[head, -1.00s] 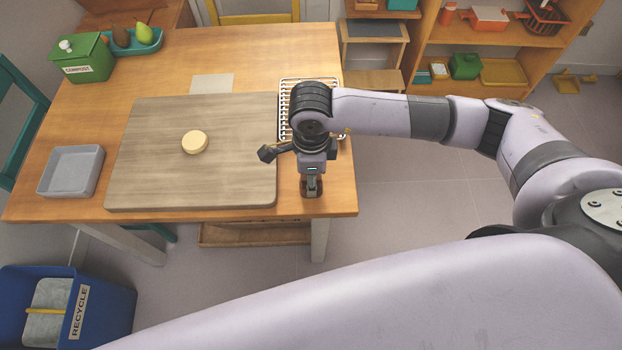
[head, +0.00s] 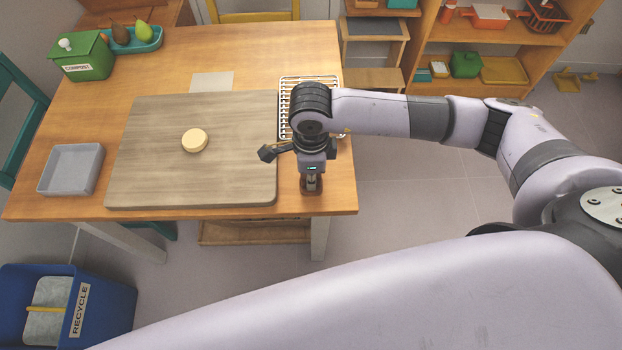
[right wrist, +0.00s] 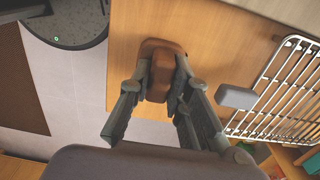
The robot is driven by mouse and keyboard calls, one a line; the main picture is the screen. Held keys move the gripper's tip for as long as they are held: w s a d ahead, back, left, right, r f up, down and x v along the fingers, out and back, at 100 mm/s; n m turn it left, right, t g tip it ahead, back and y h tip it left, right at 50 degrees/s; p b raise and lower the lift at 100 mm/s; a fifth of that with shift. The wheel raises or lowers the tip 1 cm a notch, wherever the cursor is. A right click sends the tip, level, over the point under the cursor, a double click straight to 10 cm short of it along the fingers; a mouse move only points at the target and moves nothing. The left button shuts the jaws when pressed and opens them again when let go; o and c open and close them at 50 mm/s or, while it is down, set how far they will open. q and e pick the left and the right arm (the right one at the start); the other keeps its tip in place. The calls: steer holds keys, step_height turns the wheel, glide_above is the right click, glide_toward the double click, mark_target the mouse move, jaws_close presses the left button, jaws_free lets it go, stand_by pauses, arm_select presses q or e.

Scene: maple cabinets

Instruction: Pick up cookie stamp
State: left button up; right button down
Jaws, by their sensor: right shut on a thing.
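The brown wooden cookie stamp (right wrist: 160,63) is between the fingers of my right gripper (right wrist: 158,92) in the right wrist view. The fingers are shut on it, one on each side. In the head view, my right gripper (head: 311,184) points down over the front right corner of the table, right of the board. Only a little of the brown stamp shows there, as the gripper covers most of it. I cannot tell whether its base touches the table. My left gripper is not in view.
A wooden board (head: 150,170) holds a round pale dough piece (head: 194,141). A wire cooling rack (head: 287,105) lies behind the gripper. A grey tray (head: 72,170) is at the left. The table's front and right edges are close to the gripper.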

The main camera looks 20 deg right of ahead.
steer(key=shift+r, duration=0.1)
step_height(320, 180, up, 20)
steer(key=b, duration=0.1)
steer(key=shift+b, duration=0.3)
stand_by(0.3)
